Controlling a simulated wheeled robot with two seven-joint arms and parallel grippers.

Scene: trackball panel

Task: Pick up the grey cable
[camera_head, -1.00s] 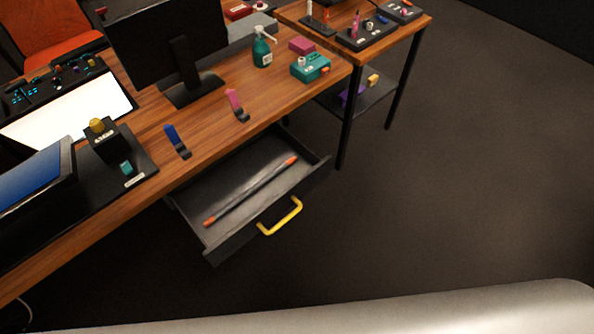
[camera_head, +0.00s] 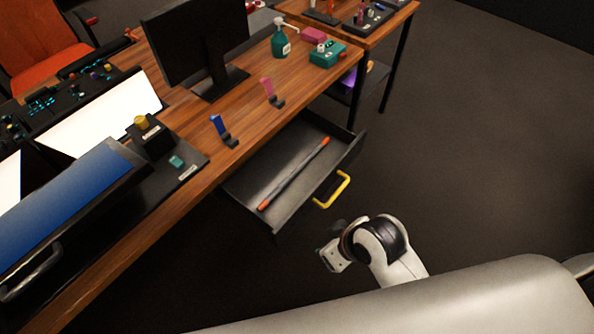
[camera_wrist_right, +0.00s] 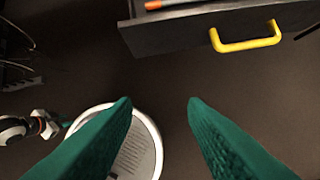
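The grey cable (camera_head: 294,172) is a long, straight, thin piece with orange ends. It lies in the open dark drawer (camera_head: 252,208) under the desk in the head view. In the right wrist view only one orange end (camera_wrist_right: 166,4) shows at the top, and the rest is out of frame. My right gripper (camera_wrist_right: 158,102) is open, its two green fingers wide apart with nothing between them. It is apart from the drawer.
The drawer has a yellow handle (camera_head: 332,190), also in the right wrist view (camera_wrist_right: 246,38). The wooden desk (camera_head: 185,150) above holds a monitor (camera_head: 200,42), a blue clip-like item (camera_head: 222,130), a pink one (camera_head: 271,92) and a green bottle (camera_head: 280,42). The floor at right is clear.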

